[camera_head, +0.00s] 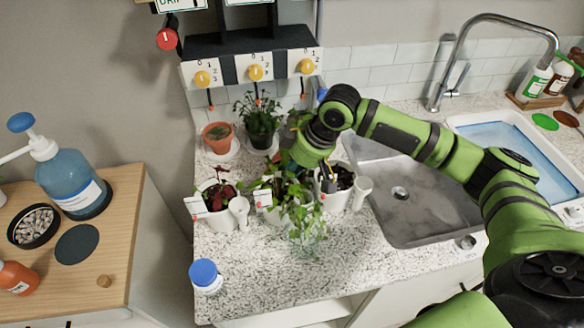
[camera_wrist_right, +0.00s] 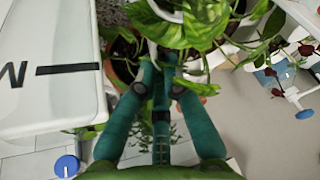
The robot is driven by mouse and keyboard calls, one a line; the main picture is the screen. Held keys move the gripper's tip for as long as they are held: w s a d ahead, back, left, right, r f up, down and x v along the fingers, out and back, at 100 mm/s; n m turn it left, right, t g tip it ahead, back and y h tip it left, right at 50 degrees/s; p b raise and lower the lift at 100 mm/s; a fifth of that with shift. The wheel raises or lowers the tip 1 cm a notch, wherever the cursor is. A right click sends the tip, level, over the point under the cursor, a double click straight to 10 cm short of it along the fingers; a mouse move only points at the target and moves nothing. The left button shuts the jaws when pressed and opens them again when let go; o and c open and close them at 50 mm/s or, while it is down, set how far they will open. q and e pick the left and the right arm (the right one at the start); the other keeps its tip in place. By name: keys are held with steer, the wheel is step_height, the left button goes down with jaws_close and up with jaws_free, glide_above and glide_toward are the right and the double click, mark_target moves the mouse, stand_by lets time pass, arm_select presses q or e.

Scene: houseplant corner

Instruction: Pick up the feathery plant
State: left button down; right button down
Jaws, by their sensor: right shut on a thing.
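A plant with many narrow green leaves (camera_head: 261,114) stands in a dark pot at the back of the counter; it looks the most feathery. Fine fronds (camera_wrist_right: 176,140) show behind the fingers in the right wrist view. My right gripper (camera_head: 299,163) reaches down over the trailing variegated plant (camera_head: 297,205), in front of the dark pot. In the right wrist view its teal fingers (camera_wrist_right: 163,62) are closed together among the trailing plant's leaves (camera_wrist_right: 196,28), near a white rim. The leaves partly hide what they hold. My left gripper is out of view.
A terracotta pot (camera_head: 219,144), a white pot with a dark red plant (camera_head: 217,193) and another white pot (camera_head: 336,198) crowd around. The steel sink (camera_head: 400,215) lies right. A blue-capped jar (camera_head: 206,277) stands front left. The front counter is mostly clear.

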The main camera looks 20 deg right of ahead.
steer(key=shift+a, duration=0.1)
steer(key=c, duration=1.3)
jaws_free()
steer(key=shift+f, duration=0.1)
steer(key=shift+c, duration=0.2)
